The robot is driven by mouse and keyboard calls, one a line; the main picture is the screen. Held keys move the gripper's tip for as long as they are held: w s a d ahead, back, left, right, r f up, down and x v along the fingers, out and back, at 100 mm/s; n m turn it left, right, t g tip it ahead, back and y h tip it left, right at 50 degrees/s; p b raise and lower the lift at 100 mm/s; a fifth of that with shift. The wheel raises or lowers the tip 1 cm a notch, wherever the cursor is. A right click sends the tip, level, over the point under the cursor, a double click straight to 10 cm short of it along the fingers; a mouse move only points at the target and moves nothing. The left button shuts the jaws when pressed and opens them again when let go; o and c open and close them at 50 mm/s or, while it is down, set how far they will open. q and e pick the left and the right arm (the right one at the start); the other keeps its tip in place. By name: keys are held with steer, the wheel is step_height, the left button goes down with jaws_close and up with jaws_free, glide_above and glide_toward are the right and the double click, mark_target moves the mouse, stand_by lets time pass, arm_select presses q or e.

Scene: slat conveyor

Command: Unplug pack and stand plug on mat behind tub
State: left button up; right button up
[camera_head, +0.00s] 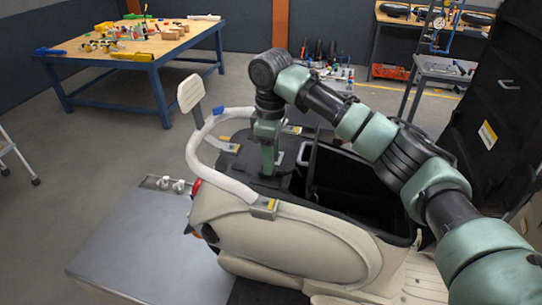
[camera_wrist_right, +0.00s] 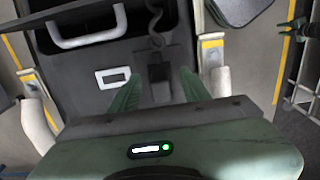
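My right gripper (camera_head: 268,170) reaches straight down onto the black deck of a cream scooter body (camera_head: 290,240). In the right wrist view its two green fingers (camera_wrist_right: 158,92) are open, one on each side of a small black plug (camera_wrist_right: 158,73), with gaps visible. A dark cable (camera_wrist_right: 155,28) runs from the plug's far side. A black panel with a grey handle (camera_wrist_right: 88,25) and a white label (camera_wrist_right: 113,77) lies beside it, probably the pack. The open black tub (camera_head: 375,207) is to the right of the gripper in the head view. I cannot clearly make out the mat. My left gripper is not in view.
A pale curved rail (camera_head: 205,160) wraps the scooter's left end, with a backrest pad (camera_head: 189,92) above. A grey metal plate (camera_head: 140,235) lies at the left. A tall black panel (camera_head: 490,110) stands at the right. A blue workbench (camera_head: 140,48) is farther back.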

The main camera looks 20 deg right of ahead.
steer(key=shift+r, duration=0.25)
step_height(320, 180, up, 6)
steer(key=shift+r+b, duration=0.25)
steer(key=shift+b, duration=0.75)
steer(key=shift+r, duration=0.45)
steer(key=shift+f, duration=0.1)
